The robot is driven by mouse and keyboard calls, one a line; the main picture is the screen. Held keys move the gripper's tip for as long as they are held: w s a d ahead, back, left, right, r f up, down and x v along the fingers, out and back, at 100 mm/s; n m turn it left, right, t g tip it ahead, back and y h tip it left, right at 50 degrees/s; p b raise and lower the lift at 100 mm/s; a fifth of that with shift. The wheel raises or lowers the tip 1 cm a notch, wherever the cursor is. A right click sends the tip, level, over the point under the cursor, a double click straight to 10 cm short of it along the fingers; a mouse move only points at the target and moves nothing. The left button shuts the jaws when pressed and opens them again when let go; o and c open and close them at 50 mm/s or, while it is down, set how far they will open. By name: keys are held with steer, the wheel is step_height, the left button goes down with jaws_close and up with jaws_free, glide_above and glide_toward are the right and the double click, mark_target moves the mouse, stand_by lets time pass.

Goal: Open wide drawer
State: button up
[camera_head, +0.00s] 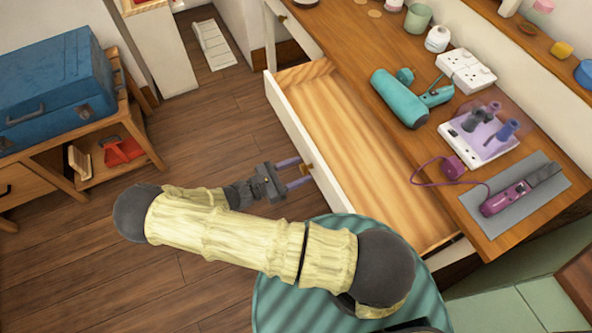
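The wide drawer (345,140) is pulled far out from under the wooden dresser top. Its white front faces lower left, and its bare wooden inside is empty where I can see it. A small brass knob (307,168) sits on the drawer front. My gripper (301,172) is at the drawer front, with its two lavender fingers spread apart and pointing at the knob. The fingertips are close to the knob; I cannot tell if they touch it. My arm and a round green striped surface hide the floor below the drawer's near end.
On the dresser top (350,33) lie a teal hair dryer (400,98), a white socket block (466,71), a grey mat (545,200) with a purple styling tool, and cups. A blue case (55,85) rests on a wooden stand at left. Wooden floor (215,125) between is clear.

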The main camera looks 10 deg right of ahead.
stand_by(0.3)
steer(key=b+v, duration=0.1)
steer(key=v, duration=1.6)
steer(key=shift+a, duration=0.2)
steer(key=shift+r, duration=0.1)
